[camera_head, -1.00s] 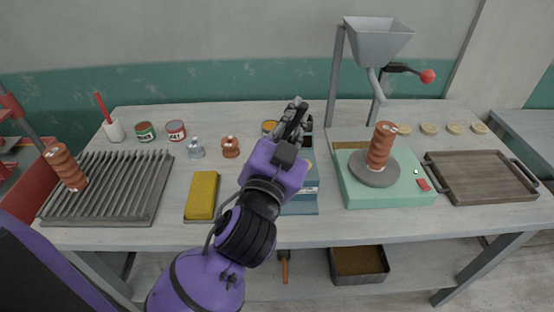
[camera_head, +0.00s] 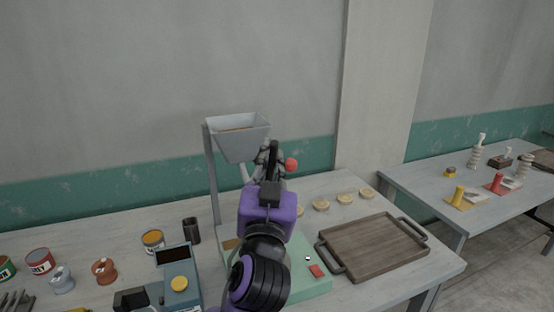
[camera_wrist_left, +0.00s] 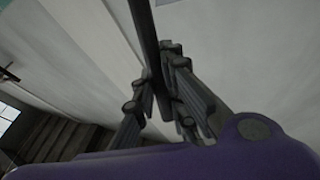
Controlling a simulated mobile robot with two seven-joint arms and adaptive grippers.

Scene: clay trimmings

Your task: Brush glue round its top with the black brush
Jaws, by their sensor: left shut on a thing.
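The brush's bristles cannot be made out. The brown ridged clay cylinder and the grey disc under it are hidden behind my left arm. A small tin with a yellow top (camera_head: 153,239) stands to the left; I cannot tell whether it holds glue. My right gripper is not in view.
A grey hopper (camera_head: 238,140) on a stand rises behind my gripper. A black cup (camera_head: 192,230) and a blue box (camera_head: 182,290) stand to its left. A wooden tray (camera_head: 372,247) lies to the right, with several pale discs (camera_head: 321,205) behind it. A second table (camera_head: 490,217) stands farther right.

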